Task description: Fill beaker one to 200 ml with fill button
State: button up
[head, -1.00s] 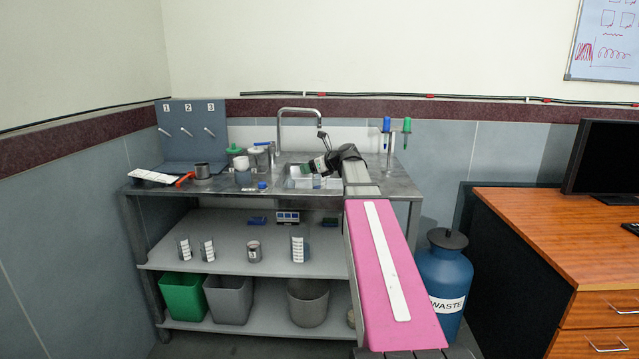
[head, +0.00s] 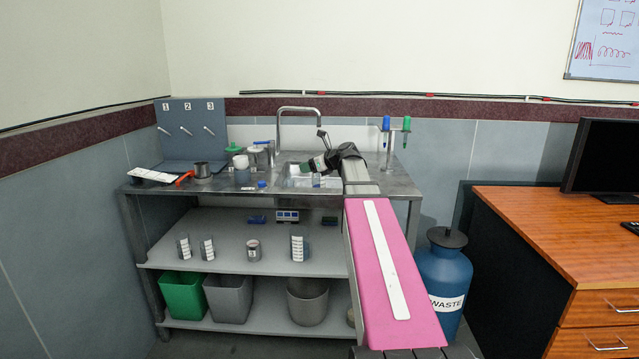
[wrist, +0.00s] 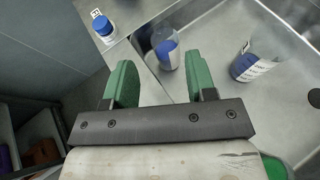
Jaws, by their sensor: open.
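My gripper (head: 313,164) is over the sink (head: 298,182) in the head view, at the end of my arm. In the wrist view its green fingers (wrist: 160,66) are spread apart with nothing clamped. A clear container with blue in it (wrist: 166,54) stands in the sink, beyond and between the fingertips. A second clear container with a white label and blue in it (wrist: 254,62) lies or leans to the right. I cannot tell which is beaker one, nor read a fill level. A small display panel (head: 287,216) shows under the bench top; I cannot make out a fill button.
A blue-capped bottle (wrist: 103,28) stands on the bench left of the sink. The faucet (head: 298,110) arches behind the sink. A panel with levers marked 1, 2, 3 (head: 191,140) stands at the back left. Several marked beakers stand on the shelf (head: 220,234) below.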

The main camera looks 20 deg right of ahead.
grip_shut()
dwell(1.6)
